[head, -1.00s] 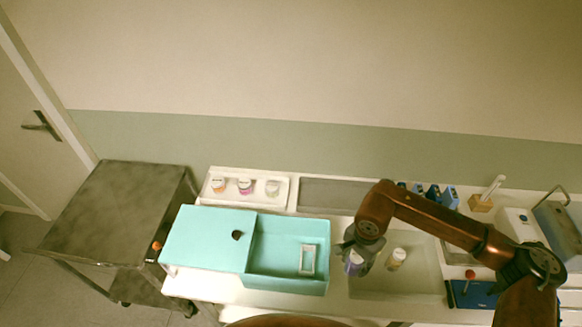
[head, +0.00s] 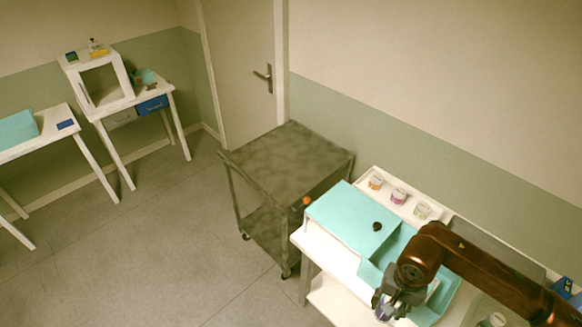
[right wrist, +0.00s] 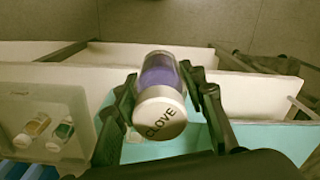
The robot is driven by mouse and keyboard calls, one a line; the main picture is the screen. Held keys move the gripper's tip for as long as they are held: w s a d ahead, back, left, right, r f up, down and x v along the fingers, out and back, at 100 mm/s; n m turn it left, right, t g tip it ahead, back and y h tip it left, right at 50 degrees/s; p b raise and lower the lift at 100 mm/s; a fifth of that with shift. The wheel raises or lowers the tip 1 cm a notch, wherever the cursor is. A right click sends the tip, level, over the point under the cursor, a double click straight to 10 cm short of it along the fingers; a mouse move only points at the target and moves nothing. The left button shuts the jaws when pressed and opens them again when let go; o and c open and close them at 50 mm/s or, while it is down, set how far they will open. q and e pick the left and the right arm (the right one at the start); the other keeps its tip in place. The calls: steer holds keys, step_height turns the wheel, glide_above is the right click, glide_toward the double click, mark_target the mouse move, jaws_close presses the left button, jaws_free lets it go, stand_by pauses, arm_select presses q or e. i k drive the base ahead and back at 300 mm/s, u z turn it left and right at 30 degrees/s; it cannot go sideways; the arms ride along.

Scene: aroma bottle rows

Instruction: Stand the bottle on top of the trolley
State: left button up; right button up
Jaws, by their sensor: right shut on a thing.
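The bottle (right wrist: 158,72) has a purple body and a pale cap marked CLOVE that faces the right wrist camera. My right gripper (right wrist: 160,80) is shut on it, one finger on each side. In the head view the right gripper (head: 386,302) holds the bottle (head: 382,313), mostly hidden by the fingers, in front of the open part of the teal box. The trolley (head: 280,155) is a dark grey metal cart with a bare, flat top and a lower shelf. It stands left of the bench, up and left of the gripper. My left gripper is not in view.
The teal box lid (head: 350,215), with a dark knob, lies between gripper and trolley. A white rack (head: 375,176) with several small jars stands behind it. An orange knob (head: 307,201) is at the trolley's near corner. Floor left of the trolley is clear.

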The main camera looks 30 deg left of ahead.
mark_target(290, 183)
steer(key=u, duration=1.85)
steer(key=i, duration=0.9)
steer(key=u, duration=0.55)
steer(key=i, duration=1)
steer(key=z, duration=1.1)
steer(key=i, duration=0.75)
steer(key=z, duration=0.85)
